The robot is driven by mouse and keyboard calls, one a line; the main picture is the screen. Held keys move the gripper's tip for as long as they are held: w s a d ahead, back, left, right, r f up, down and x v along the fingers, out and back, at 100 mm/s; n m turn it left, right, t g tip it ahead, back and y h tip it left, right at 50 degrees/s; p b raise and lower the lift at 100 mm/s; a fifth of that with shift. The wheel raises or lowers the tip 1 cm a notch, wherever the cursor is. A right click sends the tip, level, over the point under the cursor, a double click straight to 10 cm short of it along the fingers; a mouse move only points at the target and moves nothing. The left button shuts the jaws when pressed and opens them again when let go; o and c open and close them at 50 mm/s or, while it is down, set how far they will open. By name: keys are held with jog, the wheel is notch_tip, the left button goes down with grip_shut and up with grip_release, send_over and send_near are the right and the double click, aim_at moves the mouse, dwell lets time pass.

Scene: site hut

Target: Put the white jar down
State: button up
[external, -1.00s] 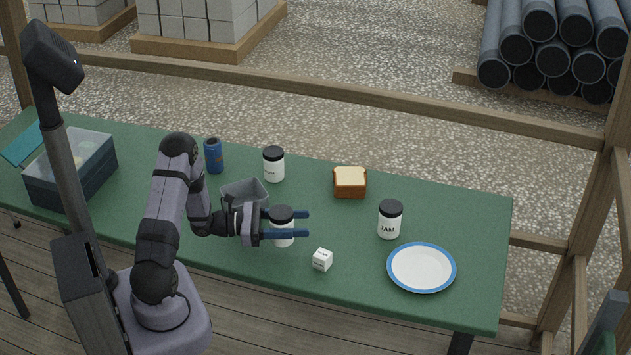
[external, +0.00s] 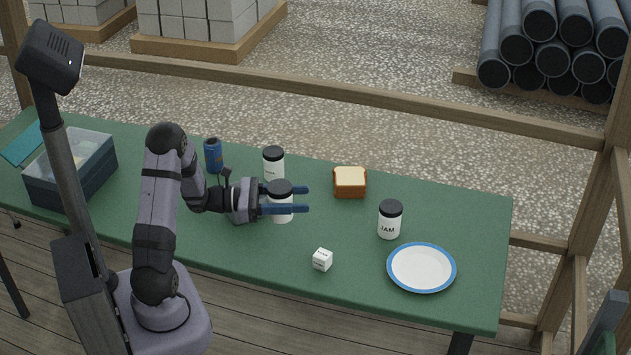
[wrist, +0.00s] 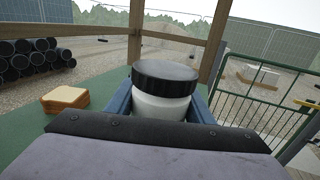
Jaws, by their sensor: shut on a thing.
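The white jar with a black lid (external: 281,216) is upright between the two blue fingers of my gripper (external: 306,199). My gripper is shut on it, with the fingertips reaching past it to the right. In the wrist view the jar (wrist: 162,105) stands in the middle between the fingers. Its lower part is hidden there by my gripper body. I cannot tell whether its base touches the green table (external: 400,310).
A second white, black-lidded jar (external: 274,165) stands just behind the held one. A blue can (external: 213,156) is behind my wrist. Bread (external: 350,183), a JAM jar (external: 390,220), a white cube (external: 322,259) and a plate (external: 421,267) are to the right.

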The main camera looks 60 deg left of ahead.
aim_at(290, 188)
notch_tip(290, 188, up, 4)
jog(key=shift+f, duration=0.25)
jog(key=w+d+f+m+h+b, duration=0.1)
jog(key=w+d+f+b, duration=0.15)
jog(key=w, duration=0.75)
jog(key=w+d+f+b, duration=0.1)
jog(key=w+d+b, duration=0.25)
jog(key=w, duration=0.65)
jog(key=w+d+r+g+b, duration=0.1)
jog(key=w+d+r+b, duration=0.1)
jog(key=w+d, duration=0.6)
jog(key=w+d+r+b, duration=0.2)
jog(key=w+d, duration=0.3)
jog(key=d, duration=0.5)
jog(key=shift+h, duration=0.4)
jog(key=shift+a+f+p, duration=0.15)
jog(key=shift+f+p, duration=0.2)
jog(key=shift+f, duration=3.4)
jog(key=shift+a+f+p, duration=0.1)
jog(key=shift+f+p, duration=0.25)
jog(key=shift+f, duration=3.35)
